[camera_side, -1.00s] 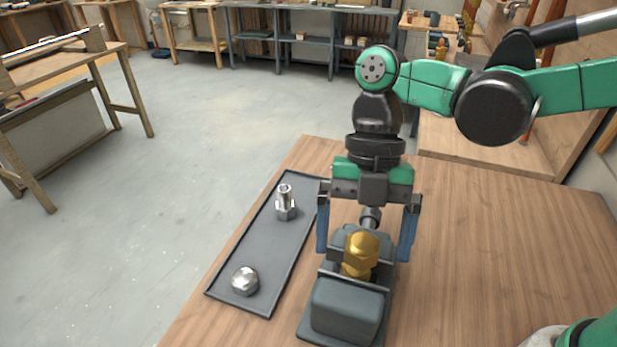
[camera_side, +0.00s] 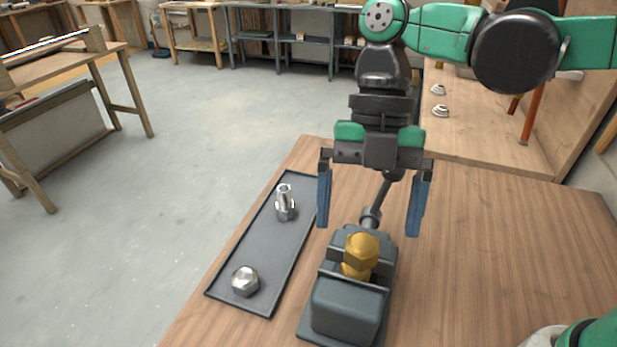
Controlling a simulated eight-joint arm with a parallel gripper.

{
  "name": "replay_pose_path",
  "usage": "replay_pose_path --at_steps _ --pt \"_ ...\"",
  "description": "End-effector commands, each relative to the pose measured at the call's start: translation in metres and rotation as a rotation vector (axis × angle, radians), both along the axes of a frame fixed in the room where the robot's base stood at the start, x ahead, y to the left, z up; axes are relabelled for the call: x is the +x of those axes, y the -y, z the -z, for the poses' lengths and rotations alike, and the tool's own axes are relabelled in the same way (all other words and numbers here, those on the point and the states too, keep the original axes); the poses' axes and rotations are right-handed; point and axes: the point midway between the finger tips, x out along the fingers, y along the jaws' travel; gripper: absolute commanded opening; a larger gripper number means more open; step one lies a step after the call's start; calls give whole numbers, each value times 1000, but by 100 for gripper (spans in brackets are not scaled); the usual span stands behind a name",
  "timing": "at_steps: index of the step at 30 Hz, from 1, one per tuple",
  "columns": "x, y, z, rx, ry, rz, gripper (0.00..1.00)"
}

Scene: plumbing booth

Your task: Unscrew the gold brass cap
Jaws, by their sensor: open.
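The gold brass cap (camera_side: 362,249) sits on top of a brass fitting (camera_side: 355,271) held in a dark grey vise-like block (camera_side: 347,305) on the wooden table. A grey pipe (camera_side: 371,216) runs up and back from behind the cap, partly behind my gripper. My gripper (camera_side: 370,228) points down with its two blue fingers wide apart. The fingers are empty and show above and to either side of the cap, apart from it.
A dark tray (camera_side: 262,250) lies left of the block. It holds a silver hex cap (camera_side: 245,281) at its near end and a silver threaded fitting (camera_side: 285,204) at its far end. The wooden table (camera_side: 480,260) is clear on the right.

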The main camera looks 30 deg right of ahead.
Motion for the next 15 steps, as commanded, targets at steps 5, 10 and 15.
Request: replay_pose_path --at_steps 5,10,15 --pt "0 0 -8 0 0 0 100" --pt "0 0 -8 0 0 0 100" --pt "-2 0 -8 -17 3 35 84"
